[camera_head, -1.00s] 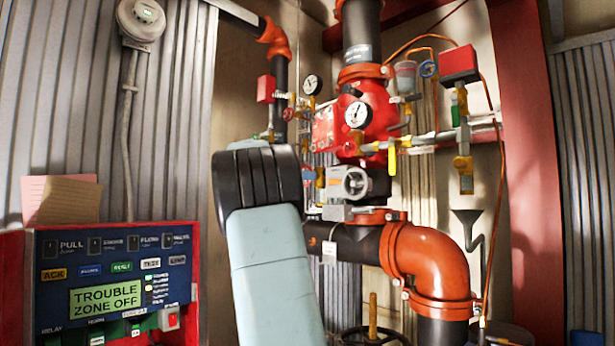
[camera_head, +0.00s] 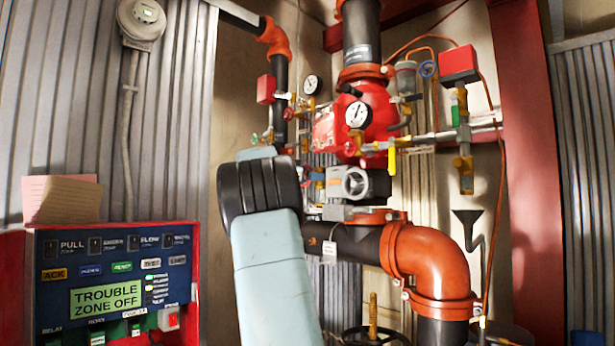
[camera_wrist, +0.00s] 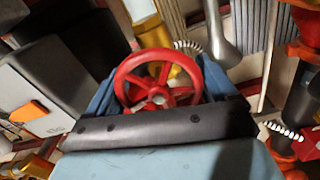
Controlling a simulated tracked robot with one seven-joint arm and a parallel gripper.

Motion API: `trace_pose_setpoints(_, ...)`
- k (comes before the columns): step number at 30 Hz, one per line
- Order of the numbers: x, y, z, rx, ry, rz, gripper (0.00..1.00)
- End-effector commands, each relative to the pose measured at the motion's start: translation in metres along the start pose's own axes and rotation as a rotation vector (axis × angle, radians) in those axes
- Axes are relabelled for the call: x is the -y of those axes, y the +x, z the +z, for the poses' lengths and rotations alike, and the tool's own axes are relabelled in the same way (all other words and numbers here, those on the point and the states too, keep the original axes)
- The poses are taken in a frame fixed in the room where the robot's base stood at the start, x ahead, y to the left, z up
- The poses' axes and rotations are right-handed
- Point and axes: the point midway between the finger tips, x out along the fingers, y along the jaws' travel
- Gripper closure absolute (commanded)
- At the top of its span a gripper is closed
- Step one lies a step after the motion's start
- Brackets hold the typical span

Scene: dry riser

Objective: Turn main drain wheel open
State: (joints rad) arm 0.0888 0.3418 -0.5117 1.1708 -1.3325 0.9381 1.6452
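A red spoked handwheel (camera_wrist: 158,97) is close up in the wrist view, in front of a brass-yellow valve body. My gripper (camera_wrist: 162,66) has one blue finger on each side of the wheel. The fingers are spread about as wide as the wheel, and their tips sit near its rim. I cannot tell whether they touch or press on it.
Red and orange riser pipes (camera_head: 430,262) and a gauge (camera_head: 358,114) stand right of my arm. An alarm panel (camera_head: 115,285) stands at the lower left. A black handwheel (camera_head: 374,337) is low in front.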

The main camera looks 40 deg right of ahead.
Motion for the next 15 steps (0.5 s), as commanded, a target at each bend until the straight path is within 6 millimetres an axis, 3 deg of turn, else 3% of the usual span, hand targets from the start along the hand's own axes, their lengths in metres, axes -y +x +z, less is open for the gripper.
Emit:
trace_pose_setpoints(7, 0.0004, -0.0003, -0.0003, -0.001, 0.0, -0.001, 0.45)
trace_pose_setpoints(15, 0.001, -0.0009, -0.0006, -0.001, -0.029, -0.002, 0.45)
